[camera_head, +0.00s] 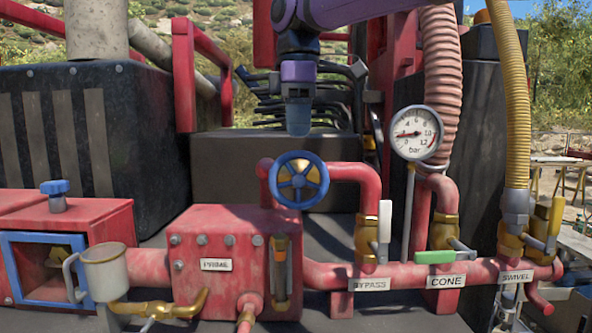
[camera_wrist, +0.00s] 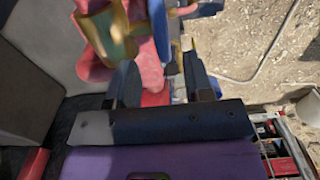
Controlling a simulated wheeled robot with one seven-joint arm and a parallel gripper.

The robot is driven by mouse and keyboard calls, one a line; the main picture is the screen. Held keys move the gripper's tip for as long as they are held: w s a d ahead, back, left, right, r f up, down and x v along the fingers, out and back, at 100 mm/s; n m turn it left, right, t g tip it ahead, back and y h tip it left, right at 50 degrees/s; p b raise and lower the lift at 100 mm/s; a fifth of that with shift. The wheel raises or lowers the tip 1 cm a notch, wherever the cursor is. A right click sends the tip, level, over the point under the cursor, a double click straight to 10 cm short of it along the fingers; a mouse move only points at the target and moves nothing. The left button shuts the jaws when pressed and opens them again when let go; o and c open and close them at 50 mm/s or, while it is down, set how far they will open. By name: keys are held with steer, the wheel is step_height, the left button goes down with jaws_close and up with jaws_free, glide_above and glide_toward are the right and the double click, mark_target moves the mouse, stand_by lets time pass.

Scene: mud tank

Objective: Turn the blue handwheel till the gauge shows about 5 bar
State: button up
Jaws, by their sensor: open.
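The blue handwheel (camera_head: 299,154) has a brass hub and faces me upright on the red piping in the head view. My gripper (camera_head: 298,130) points down just above its top rim, with a small gap in the picture. In the wrist view my gripper (camera_wrist: 164,82) is open, with two dark fingers apart and nothing held. A blue strip (camera_wrist: 157,30), apparently the wheel edge-on, shows beyond the fingers, roughly in line with the space between them. The round white gauge (camera_head: 417,133) is marked in bar. Its needle points left, to a low reading below the 4.
The bypass valve (camera_head: 366,238), with a white lever, stands right of the wheel. The cone valve (camera_head: 444,232), with a green lever, and the swivel valve (camera_head: 512,242) are further right. A red box (camera_head: 225,255) marked PRIME lies below left. A dark block (camera_head: 225,170) is behind.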

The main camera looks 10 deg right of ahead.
mark_target(307, 160)
step_height(307, 160, down, 8)
steer(key=shift+f, duration=0.1)
steer(key=shift+c, duration=0.5)
jaws_close()
steer(key=shift+d, duration=0.1)
steer(key=y, duration=0.4)
steer(key=shift+s+d+t, duration=0.1)
steer(key=shift+d+t, duration=0.25)
steer(key=shift+t, duration=0.05)
steer(key=shift+d+f+t+y, duration=0.1)
steer(key=shift+d+t+y, duration=0.1)
steer(key=shift+y, duration=0.95)
steer(key=shift+d+f+t+y, duration=0.1)
steer(key=shift+t+y, duration=0.1)
steer(key=shift+y, duration=0.95)
steer(key=shift+o, duration=0.5)
jaws_free()
